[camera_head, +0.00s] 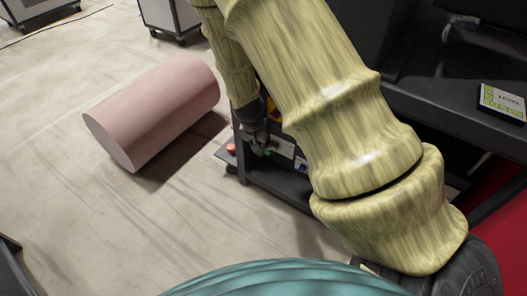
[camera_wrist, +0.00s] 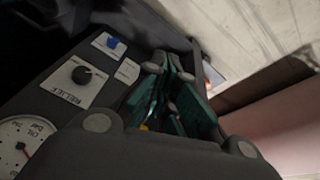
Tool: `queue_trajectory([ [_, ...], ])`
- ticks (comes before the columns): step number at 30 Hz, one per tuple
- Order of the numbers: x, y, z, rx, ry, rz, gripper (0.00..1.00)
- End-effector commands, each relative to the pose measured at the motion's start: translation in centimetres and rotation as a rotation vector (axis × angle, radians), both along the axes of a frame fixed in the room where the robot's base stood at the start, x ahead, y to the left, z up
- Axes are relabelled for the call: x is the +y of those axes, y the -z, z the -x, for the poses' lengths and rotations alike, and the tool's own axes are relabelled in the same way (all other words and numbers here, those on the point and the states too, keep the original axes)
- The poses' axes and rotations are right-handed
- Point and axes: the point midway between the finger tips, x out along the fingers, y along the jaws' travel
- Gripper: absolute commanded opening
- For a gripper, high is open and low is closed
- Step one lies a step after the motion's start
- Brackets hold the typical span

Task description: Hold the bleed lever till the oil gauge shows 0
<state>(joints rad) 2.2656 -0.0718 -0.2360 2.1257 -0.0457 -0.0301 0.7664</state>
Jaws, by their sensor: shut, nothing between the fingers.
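The oil gauge (camera_wrist: 22,142) is a white dial at the lower left of the wrist view, partly cut off by the frame edge. Its lettering is small and I cannot read where its needle points. My gripper (camera_wrist: 166,92) has dark fingers with teal pads, and the fingers are shut with nothing held. It is beside the dark panel that bears the gauge. In the head view my gripper (camera_head: 260,143) is small, at the panel's near end. I cannot make out the bleed lever; a small yellow bit (camera_wrist: 143,127) shows behind the fingers.
A pink cylinder (camera_head: 155,108) lies on the floor to the left.

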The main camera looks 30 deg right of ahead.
Motion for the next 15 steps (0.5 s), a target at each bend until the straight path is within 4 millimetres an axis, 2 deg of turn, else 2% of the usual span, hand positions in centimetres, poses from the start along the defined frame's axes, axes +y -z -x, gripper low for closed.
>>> queue_trajectory([
  [1, -0.5, 0.9, -1.1, -0.017, 0.028, 0.008, 0.00],
  [4, -1.5, 0.4, -2.8, -0.039, 0.091, 0.020, 0.00],
  [10, -3.3, -1.1, -5.6, -0.090, 0.219, 0.039, 0.00],
  [15, -4.4, -2.6, -7.0, -0.121, 0.301, 0.051, 0.00],
])
